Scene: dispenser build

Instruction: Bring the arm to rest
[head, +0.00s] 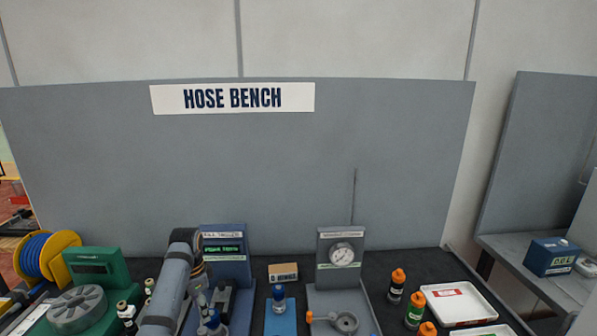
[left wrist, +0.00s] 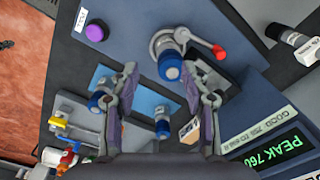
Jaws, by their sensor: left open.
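My left arm (head: 168,290) comes in low in the head view, in front of the display tester (head: 224,245). My left gripper (left wrist: 148,75) is open in the left wrist view, with its two fingers spread and nothing held between them. A blue-ended fitting (left wrist: 169,66) sits in a clamp with a red lever (left wrist: 219,52), just beyond the right finger. In the head view the gripper is partly hidden by the arm. My right gripper is not in view.
A blue mat (head: 280,318) bears a blue-capped fitting (head: 278,292). A gauge stand (head: 327,243) stands right of it. A green machine (head: 92,270) is at left. Orange-capped bottles (head: 397,275) and a white tray (head: 461,301) are at right. A grey panel rises behind.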

